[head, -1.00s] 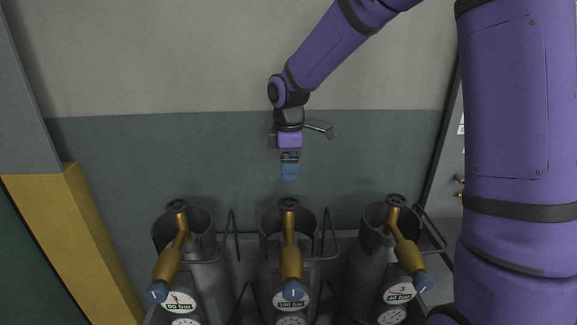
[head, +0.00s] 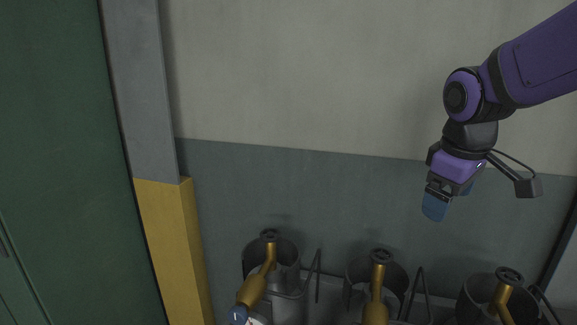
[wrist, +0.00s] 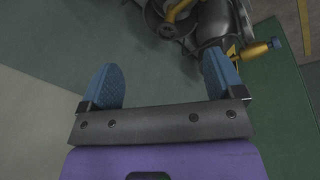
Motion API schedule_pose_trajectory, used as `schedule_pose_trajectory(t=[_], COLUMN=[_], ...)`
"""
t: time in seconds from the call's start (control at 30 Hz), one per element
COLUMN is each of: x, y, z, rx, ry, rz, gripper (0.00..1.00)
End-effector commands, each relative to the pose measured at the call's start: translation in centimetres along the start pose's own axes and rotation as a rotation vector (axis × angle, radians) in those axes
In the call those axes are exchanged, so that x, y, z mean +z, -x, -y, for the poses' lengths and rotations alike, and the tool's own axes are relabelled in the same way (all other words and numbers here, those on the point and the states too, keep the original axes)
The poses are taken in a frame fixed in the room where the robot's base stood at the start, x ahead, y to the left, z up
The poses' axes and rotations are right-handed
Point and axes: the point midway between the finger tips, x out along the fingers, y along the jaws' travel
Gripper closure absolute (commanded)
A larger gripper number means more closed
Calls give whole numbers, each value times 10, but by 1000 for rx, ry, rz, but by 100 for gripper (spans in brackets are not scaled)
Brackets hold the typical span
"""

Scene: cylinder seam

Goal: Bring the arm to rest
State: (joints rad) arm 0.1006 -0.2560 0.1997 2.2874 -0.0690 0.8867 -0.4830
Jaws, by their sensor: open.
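Grey cylinders with brass valves stand in a rack: a left one (head: 287,262), a middle one (head: 361,296) and a right one (head: 470,304). A yellow and grey post (head: 170,235) and a green door (head: 60,150) are at the left. The wall area between post and gripper is clear.

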Motion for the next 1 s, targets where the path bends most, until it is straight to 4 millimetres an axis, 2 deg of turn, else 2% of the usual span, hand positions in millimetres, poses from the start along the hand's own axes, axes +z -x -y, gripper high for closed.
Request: schedule_pose_trajectory(t=[0.03,0.2,0.5,0.7,1.0], x=[12,50,112,131,134], y=[10,33,54,56,56], z=[4,18,45,54,56], rx=[13,33,16,-4,-9], ry=[-48,-231,-524,-622,-638], rz=[-19,-83,-205,-246,-251], gripper=[12,12,12,12,12])
